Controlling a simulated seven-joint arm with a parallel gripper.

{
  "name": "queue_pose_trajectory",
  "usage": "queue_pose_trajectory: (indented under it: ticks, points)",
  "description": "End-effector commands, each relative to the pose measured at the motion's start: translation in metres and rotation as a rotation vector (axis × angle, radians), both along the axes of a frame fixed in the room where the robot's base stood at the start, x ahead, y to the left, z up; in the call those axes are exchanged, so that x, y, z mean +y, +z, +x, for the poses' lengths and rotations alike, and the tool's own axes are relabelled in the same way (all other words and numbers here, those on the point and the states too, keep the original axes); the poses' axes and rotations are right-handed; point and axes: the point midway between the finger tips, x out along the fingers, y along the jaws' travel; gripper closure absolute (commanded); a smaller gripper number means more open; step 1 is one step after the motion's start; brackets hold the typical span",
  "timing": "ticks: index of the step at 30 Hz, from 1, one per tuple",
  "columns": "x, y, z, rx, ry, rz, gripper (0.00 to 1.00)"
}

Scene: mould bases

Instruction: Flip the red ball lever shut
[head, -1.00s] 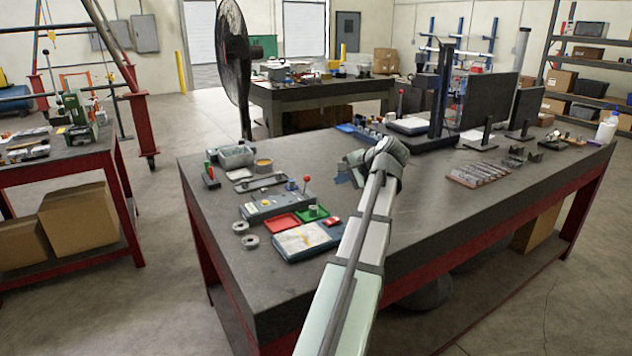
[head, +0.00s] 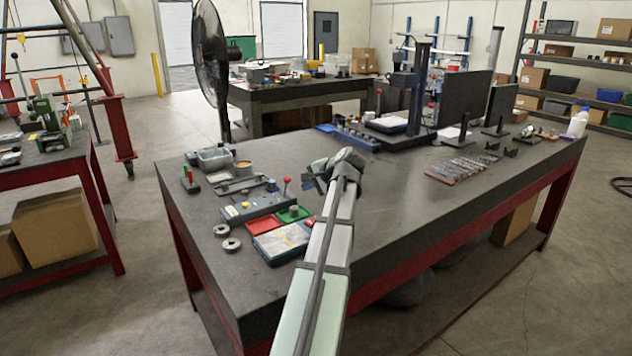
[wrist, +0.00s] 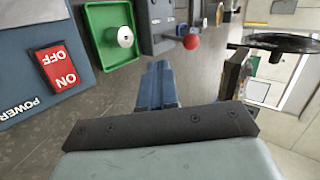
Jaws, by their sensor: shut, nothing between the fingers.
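The red ball lever (head: 287,181) stands roughly upright on the grey mould base (head: 258,206), at the front left of the bench. In the wrist view its red ball (wrist: 191,41) shows beyond my fingertips, on a short rod from the grey body. My gripper (head: 309,184) is just right of the lever in the head view, apart from it. In the wrist view my blue fingers (wrist: 158,72) are together and empty. The arm hides part of the bench behind it.
A green tray (wrist: 110,35) holding a white round piece lies near my fingers, beside a blue box with a red power switch (wrist: 58,67). A red tray (head: 260,224) and two metal rings (head: 231,244) are close by.

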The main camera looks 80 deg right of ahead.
Motion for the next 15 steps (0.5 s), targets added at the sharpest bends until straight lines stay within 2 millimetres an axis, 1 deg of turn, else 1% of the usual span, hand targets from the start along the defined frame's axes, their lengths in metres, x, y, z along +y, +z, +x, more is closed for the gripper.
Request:
queue_pose_trajectory:
  ticks: [1, 4, 9, 15]
  points:
    - [-0.005, -0.006, 0.006, 0.0, 0.002, 0.002, 1.0]
    - [-0.013, -0.016, 0.017, 0.0, 0.002, 0.002, 1.0]
    - [-0.027, -0.011, 0.035, 0.0, 0.001, -0.001, 1.0]
    - [-0.034, -0.009, 0.046, 0.0, 0.0, 0.0, 1.0]
